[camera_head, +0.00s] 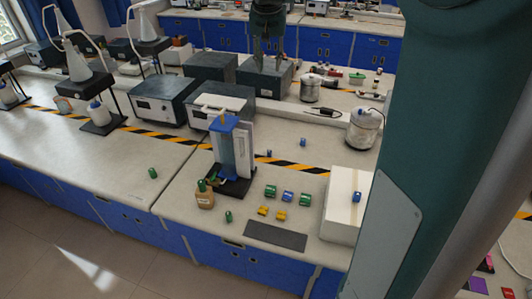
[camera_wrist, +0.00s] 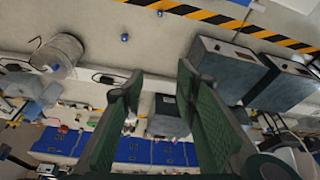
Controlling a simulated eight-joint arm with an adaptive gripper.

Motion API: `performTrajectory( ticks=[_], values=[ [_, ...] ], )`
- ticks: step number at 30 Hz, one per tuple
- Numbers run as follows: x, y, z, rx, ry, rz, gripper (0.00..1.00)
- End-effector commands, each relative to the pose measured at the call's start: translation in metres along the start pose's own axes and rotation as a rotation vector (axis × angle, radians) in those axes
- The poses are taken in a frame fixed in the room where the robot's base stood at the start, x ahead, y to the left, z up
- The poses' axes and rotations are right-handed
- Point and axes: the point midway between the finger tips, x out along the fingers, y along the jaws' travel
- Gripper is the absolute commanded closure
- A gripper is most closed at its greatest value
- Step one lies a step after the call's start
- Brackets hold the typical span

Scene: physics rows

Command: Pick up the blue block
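Several small blue pieces could be the blue block; I cannot tell which is meant. One blue piece (camera_head: 288,196) lies between green pieces at the front of the bench. Another (camera_head: 357,197) sits on top of a white box (camera_head: 341,222). Two more, a blue piece (camera_head: 303,142) and a smaller one (camera_head: 269,153), lie farther back near the striped tape; two small blue pieces also show in the wrist view (camera_wrist: 125,38). My gripper (camera_head: 267,62) hangs high at the back, apart from all of them. Its fingers (camera_wrist: 158,85) are spread and empty.
A blue-and-grey apparatus (camera_head: 232,150) stands left of the small pieces. Green pieces (camera_head: 270,191) and yellow pieces (camera_head: 280,216) lie behind a dark grey mat (camera_head: 275,236). A metal pot (camera_head: 363,128) and grey instrument boxes (camera_head: 165,103) stand farther back.

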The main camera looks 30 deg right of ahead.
Motion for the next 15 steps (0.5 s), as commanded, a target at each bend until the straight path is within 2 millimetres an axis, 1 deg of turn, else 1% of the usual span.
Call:
performTrajectory(
  ticks=[4, 11, 14, 15],
  values=[
    [0.012, 0.003, -0.012, 0.016, -0.008, 0.008, 0.70],
    [0.049, 0.002, 0.003, 0.014, -0.007, 0.007, 0.70],
    [0.067, 0.002, 0.008, 0.014, -0.007, 0.007, 0.70],
    [0.077, 0.002, 0.011, 0.014, -0.007, 0.007, 0.70]
  ],
)
